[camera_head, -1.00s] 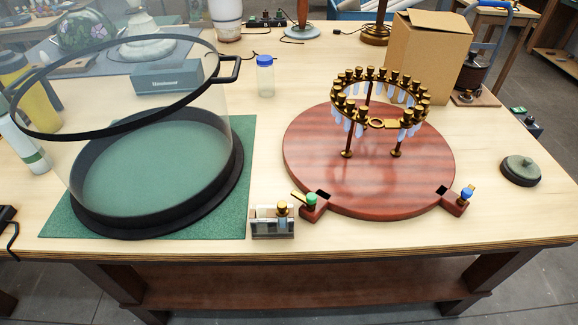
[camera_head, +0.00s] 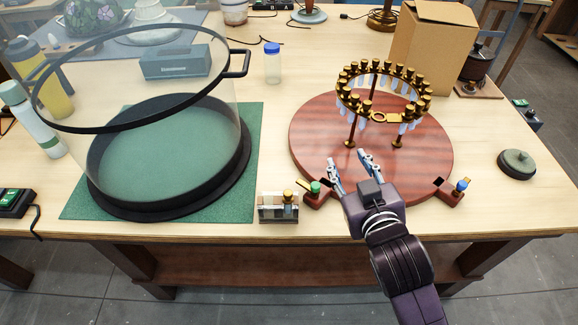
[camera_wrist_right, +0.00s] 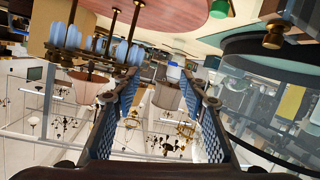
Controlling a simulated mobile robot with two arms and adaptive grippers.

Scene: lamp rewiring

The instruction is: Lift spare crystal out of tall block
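The spare crystal, with a brass cap (camera_head: 288,196), stands in a small clear-and-grey block (camera_head: 279,214) at the table's front edge. Only the crystal's cap shows clearly; its lower part is hard to make out. The brass cap also shows in the right wrist view (camera_wrist_right: 273,36), at the upper right. My right gripper (camera_head: 350,163) is open and empty above the front of the round red-brown board, to the right of the block and apart from it. Its two spread fingers also show in the wrist view (camera_wrist_right: 158,78). My left gripper is not in view.
The red-brown board (camera_head: 320,130) carries a brass ring (camera_head: 347,100) hung with crystals. Green-capped (camera_head: 315,187) and blue-capped (camera_head: 461,185) pieces sit at its front corners. A large glass-walled drum (camera_head: 95,185) stands left of the block.

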